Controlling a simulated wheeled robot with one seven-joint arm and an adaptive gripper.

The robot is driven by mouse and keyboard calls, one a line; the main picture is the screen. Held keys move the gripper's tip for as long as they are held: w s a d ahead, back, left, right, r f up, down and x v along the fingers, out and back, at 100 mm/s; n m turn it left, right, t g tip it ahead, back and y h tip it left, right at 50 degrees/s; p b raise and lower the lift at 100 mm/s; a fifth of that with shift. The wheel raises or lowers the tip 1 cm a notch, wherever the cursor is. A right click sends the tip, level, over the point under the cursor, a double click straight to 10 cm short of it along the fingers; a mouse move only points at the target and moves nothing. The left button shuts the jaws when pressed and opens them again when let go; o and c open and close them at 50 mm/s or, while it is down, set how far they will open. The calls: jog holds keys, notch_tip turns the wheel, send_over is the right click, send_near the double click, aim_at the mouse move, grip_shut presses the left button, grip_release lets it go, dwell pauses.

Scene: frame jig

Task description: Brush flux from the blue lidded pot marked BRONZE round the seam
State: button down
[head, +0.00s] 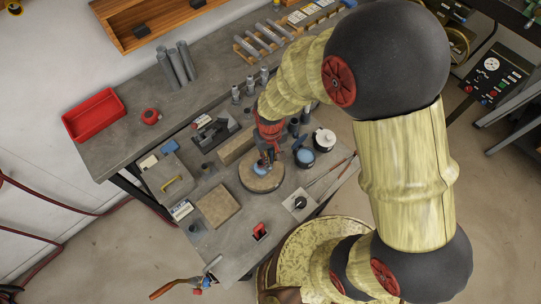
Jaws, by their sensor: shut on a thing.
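My gripper (266,162) points down over a round brown board (263,184) on the bench. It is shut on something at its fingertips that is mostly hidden. A small light blue thing (259,169) shows just below the fingers, at the board's middle; I cannot tell if it is held or lies on the board. A dark pot with a light blue round top (305,156) stands right of the board, apart from my gripper. A white-lidded dark pot (324,138) stands beside it. Markings are too small to read. I cannot make out a seam or a brush in the jaws.
Thin rods (330,170) lie at the bench's right edge, near a pale square plate with a dark knob (299,202). A brown square block (218,205) and a grey case (168,179) lie left. A red tray (94,115) sits far left. Dark cylinders crowd behind my gripper.

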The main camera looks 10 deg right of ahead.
jog(key=shift+w+a, duration=0.8)
jog(key=shift+w, duration=0.2)
jog(key=shift+w+a, duration=0.8)
jog(key=shift+w, duration=0.2)
jog(key=shift+s+d, duration=0.85)
jog(key=shift+s, duration=0.2)
jog(key=shift+s+d, duration=0.8)
jog(key=shift+s, duration=0.25)
jog(key=shift+w+a, duration=0.85)
jog(key=shift+w, duration=0.25)
jog(key=shift+w+a, duration=0.75)
jog(key=shift+w, duration=0.25)
jog(key=shift+s+d, duration=0.75)
jog(key=shift+s, duration=0.25)
jog(key=shift+s, duration=0.1)
jog(key=shift+s+d+f, duration=0.15)
jog(key=shift+s+d, duration=0.7)
jog(key=shift+s, duration=0.2)
